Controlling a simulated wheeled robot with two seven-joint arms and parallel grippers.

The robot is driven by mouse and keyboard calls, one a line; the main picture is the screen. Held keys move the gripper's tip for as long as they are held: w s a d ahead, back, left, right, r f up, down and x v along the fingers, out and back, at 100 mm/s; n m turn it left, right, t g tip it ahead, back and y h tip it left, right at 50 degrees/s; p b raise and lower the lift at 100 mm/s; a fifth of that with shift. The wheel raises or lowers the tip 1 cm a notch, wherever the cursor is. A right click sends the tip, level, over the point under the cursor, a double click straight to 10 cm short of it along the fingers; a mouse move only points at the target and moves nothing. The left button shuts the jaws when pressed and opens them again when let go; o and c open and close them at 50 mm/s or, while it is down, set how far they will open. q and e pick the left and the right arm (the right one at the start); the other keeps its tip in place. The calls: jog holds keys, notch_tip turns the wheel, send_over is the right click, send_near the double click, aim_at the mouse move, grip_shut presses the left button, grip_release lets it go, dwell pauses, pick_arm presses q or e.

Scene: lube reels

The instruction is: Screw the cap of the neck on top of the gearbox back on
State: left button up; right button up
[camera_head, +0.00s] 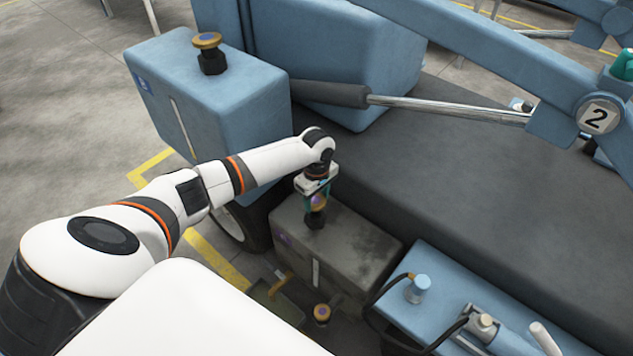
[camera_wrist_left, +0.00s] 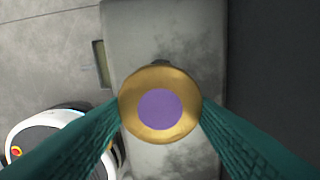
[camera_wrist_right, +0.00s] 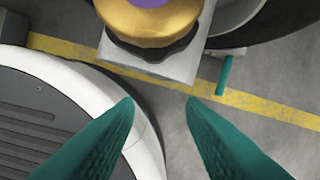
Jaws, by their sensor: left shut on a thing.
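The gearbox (camera_head: 340,245) is a dark grey box with a dark neck (camera_head: 315,219) on its top. A gold cap with a purple centre (camera_wrist_left: 182,92) is between the fingers of my left gripper (camera_wrist_left: 160,106), which are shut on its sides. In the head view the left gripper (camera_head: 317,196) reaches down onto the cap directly over the neck. Whether the cap's thread is engaged is hidden. My right gripper (camera_wrist_right: 160,103) is open and empty in the right wrist view, below another gold cap (camera_wrist_right: 150,22).
A blue tank (camera_head: 215,95) with its own gold-capped neck (camera_head: 208,50) stands behind left. A low gold cap (camera_head: 321,314) shows in front of the gearbox. A blue box (camera_head: 440,290) with hoses is at right. A blue arm and rod cross the upper right.

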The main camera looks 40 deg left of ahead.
pick_arm(q)
jog(key=shift+f, duration=1.3)
jog(key=shift+f+b, duration=0.3)
jog(key=shift+f, duration=0.3)
pick_arm(e)
jog(key=shift+w+a+r, duration=0.1)
jog(key=shift+w+r, duration=0.2)
jog(key=shift+r, duration=0.25)
jog(key=shift+w+r, duration=0.25)
jog(key=shift+r, duration=0.25)
jog(key=shift+w+r, duration=0.1)
jog(key=shift+w, duration=0.05)
jog(key=shift+s+f, duration=0.45)
pick_arm(q)
jog(key=shift+p, duration=0.35)
pick_arm(e)
jog(key=shift+s+d+f, duration=0.2)
jog(key=shift+s+f, duration=0.05)
jog(key=shift+f, duration=0.3)
